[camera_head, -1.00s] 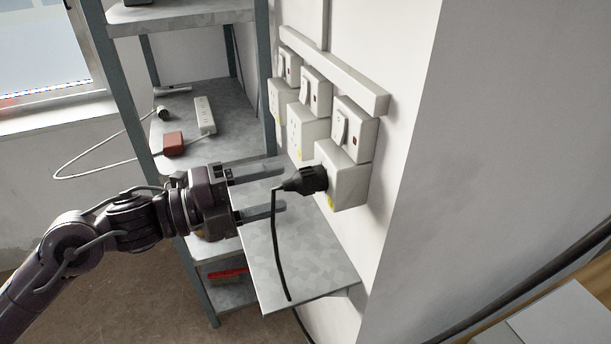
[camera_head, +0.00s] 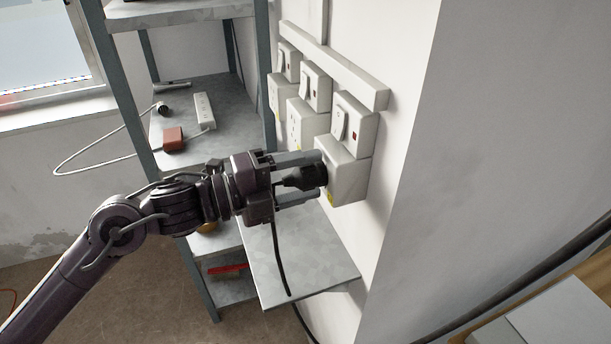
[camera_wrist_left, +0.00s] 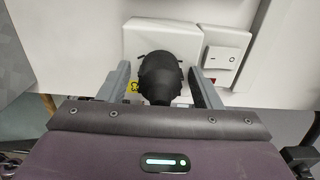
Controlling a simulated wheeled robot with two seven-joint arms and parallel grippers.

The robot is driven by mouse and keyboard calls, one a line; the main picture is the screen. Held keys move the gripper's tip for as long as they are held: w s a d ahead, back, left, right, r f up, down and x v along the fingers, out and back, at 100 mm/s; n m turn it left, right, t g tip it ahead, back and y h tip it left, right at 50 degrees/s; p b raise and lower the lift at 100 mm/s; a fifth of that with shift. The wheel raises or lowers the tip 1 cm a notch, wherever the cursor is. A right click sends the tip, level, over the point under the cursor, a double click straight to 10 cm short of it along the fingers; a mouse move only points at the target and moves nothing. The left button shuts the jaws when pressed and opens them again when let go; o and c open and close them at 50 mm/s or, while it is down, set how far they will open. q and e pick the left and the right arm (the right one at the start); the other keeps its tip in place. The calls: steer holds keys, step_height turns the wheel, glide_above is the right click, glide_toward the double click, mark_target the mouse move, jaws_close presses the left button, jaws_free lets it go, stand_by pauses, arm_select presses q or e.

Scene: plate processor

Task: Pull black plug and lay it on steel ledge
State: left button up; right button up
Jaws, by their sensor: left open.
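The black plug (camera_head: 312,176) sits in the nearest white socket box (camera_head: 346,178) on the wall, and its cord hangs down in front of the ledge. My left gripper (camera_head: 300,178) is open, with one finger on each side of the plug. In the left wrist view the plug (camera_wrist_left: 160,76) lies between the two open fingers (camera_wrist_left: 163,88), with a visible gap to the left finger; contact on the right is hard to tell. The steel ledge (camera_head: 318,262) is just below the sockets and looks bare apart from the cord. My right gripper is not in view.
More socket boxes (camera_head: 303,124) with switches line the wall further back. A steel shelf rack (camera_head: 211,285) stands left, holding a white power strip (camera_head: 204,111) and a red-brown box (camera_head: 173,139) with a cable. The ledge's front part is free.

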mark_target(286, 182)
arm_select(q)
steer(key=shift+b, duration=0.4)
stand_by(0.7)
jaws_close()
steer(key=shift+a, duration=0.25)
steer(key=shift+b+v, duration=0.3)
steer(key=shift+v, duration=0.5)
steer(key=shift+b+v, duration=0.7)
steer(key=shift+v, duration=1.3)
steer(key=shift+s, duration=0.1)
